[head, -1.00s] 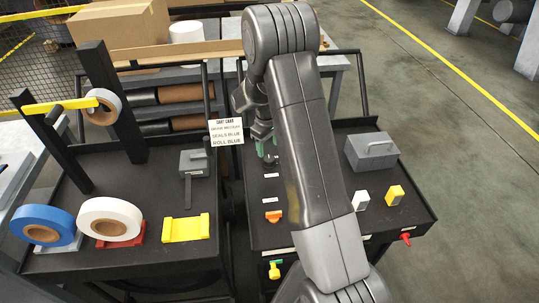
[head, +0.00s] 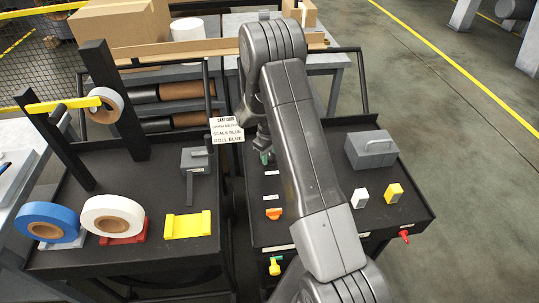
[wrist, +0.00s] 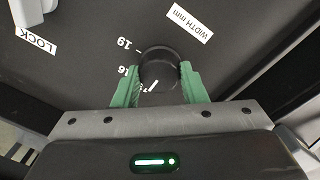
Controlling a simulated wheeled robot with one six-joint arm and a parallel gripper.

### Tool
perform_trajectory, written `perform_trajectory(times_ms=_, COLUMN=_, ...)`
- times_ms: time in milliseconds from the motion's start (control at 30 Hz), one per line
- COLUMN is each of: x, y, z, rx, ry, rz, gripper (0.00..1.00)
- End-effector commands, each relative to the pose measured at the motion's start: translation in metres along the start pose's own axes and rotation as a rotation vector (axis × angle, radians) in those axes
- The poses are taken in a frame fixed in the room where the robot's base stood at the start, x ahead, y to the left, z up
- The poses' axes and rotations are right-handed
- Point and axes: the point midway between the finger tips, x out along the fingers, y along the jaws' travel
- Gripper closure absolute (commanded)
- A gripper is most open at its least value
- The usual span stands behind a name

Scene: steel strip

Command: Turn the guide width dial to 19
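The guide width dial (wrist: 160,66) is a round black knob on a dark panel in the wrist view. Its scale shows 19 (wrist: 124,44) and 16 (wrist: 124,71), with a third number below mostly hidden by my gripper. The dial's white pointer line (wrist: 152,86) is at the lower side, toward that hidden number and away from 19. The green fingers of my gripper (wrist: 160,82) stand on either side of the dial, very close to it; I cannot tell whether they press on it. In the head view my gripper (head: 265,157) is mostly behind my arm.
A WIDTH mm label (wrist: 188,22) and a LOCK label (wrist: 36,40) lie by the dial. On the same cart are a grey handled box (head: 370,149), an orange knob (head: 273,213), white and yellow blocks, and a red knob. The left cart holds tape rolls (head: 112,217).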

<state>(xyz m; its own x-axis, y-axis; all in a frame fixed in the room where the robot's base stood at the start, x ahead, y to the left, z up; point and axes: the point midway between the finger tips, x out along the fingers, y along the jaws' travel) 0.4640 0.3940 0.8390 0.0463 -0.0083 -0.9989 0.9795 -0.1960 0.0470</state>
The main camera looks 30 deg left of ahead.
Motion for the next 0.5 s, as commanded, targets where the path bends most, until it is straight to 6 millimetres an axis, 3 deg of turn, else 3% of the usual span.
perform_trajectory(times_ms=500, x=0.0032, y=0.0002, z=-0.0001, rx=0.100, ry=-0.005, rz=0.000, gripper=0.84)
